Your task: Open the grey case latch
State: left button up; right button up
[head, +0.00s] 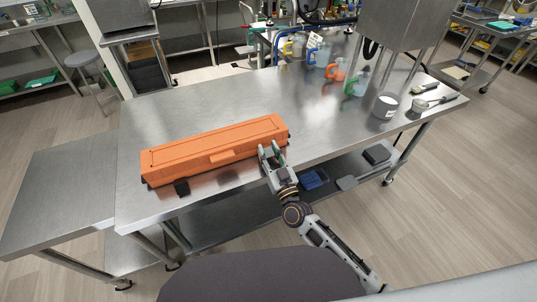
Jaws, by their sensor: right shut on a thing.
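A long orange case (215,146) lies closed on the steel table, with a handle on its front side. My left gripper is not in view.
The steel table (160,115) is bare behind the case. To the right stand coloured-handled jugs (355,83), a white-labelled tub (385,106) and a scoop (425,104). A lower shelf under the table holds a blue tray (314,179).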

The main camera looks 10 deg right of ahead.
jog(key=o, duration=0.6)
jog(key=shift+c, duration=0.2)
jog(key=o, duration=0.5)
jog(key=shift+c, duration=0.2)
jog(key=shift+s+d+f, duration=0.1)
jog(key=shift+s, duration=0.1)
jog(key=shift+s+d+f, duration=0.1)
jog(key=shift+s+f, duration=0.05)
jog(key=shift+s, duration=0.3)
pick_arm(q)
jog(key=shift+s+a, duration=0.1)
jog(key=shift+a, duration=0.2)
pick_arm(e)
jog(key=v, duration=0.6)
